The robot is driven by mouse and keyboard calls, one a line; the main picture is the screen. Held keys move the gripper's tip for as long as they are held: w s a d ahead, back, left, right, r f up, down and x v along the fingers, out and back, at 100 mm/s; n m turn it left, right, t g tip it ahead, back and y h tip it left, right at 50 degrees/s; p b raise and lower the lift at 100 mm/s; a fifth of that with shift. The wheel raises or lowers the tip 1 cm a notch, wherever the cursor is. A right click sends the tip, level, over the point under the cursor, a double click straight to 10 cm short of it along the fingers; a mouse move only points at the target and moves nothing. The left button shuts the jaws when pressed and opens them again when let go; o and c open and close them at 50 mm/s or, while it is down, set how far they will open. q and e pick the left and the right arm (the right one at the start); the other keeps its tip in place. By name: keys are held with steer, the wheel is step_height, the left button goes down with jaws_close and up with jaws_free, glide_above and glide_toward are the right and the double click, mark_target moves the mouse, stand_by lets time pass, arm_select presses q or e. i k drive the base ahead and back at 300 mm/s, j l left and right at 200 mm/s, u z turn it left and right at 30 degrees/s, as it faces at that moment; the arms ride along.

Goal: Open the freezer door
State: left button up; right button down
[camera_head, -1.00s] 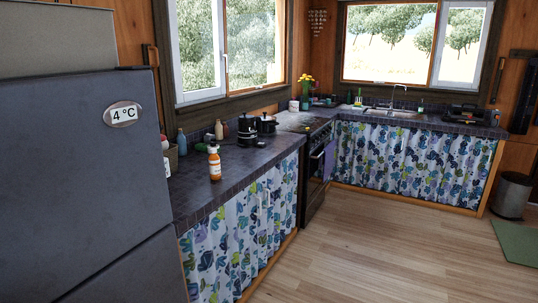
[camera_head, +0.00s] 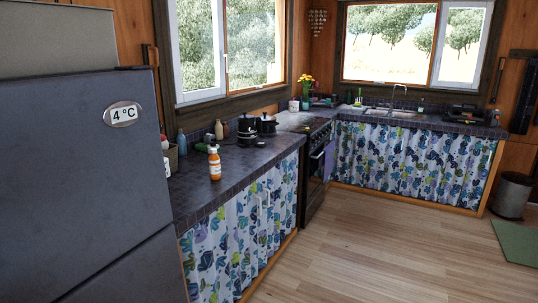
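A dark grey fridge-freezer (camera_head: 75,165) stands close on the left and is cut off by the picture's left edge. A slanting seam splits its front into a larger upper door and a lower door (camera_head: 135,278). Both doors look shut. A round badge (camera_head: 123,114) reading 4 °C sits on the upper door. I see no handle on the part that shows. Neither of my grippers is in view.
A dark tiled counter (camera_head: 205,200) with a floral curtain front runs right of the fridge, holding an orange bottle (camera_head: 214,163) and black pots (camera_head: 247,130). A stove (camera_head: 316,165) stands farther back. The wooden floor (camera_head: 370,250) is clear. A bin (camera_head: 513,194) and green mat (camera_head: 517,241) are at right.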

mark_target(83, 183)
steer(key=u, duration=1.5)
